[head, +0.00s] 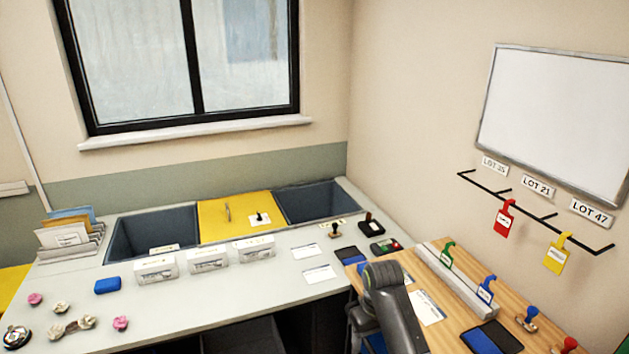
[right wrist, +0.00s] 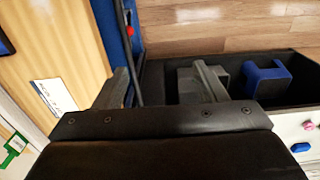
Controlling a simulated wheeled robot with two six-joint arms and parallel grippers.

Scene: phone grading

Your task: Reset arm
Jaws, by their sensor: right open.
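My right arm (head: 386,305) rises at the bottom middle of the head view, over the left edge of the wooden worktop (head: 447,262). Its gripper is hard to make out there. In the right wrist view my right gripper (right wrist: 165,82) is open, its two fingers apart, with nothing seen held between them. It hangs beside the worktop, near a dark open drawer or bin (right wrist: 292,62) with a blue block-like thing (right wrist: 266,80) inside. My left gripper is not in view.
The grey counter (head: 215,302) holds white boxes (head: 207,259) and sunken bins (head: 150,232). Red (head: 505,218) and yellow (head: 557,254) tags hang on the wall.

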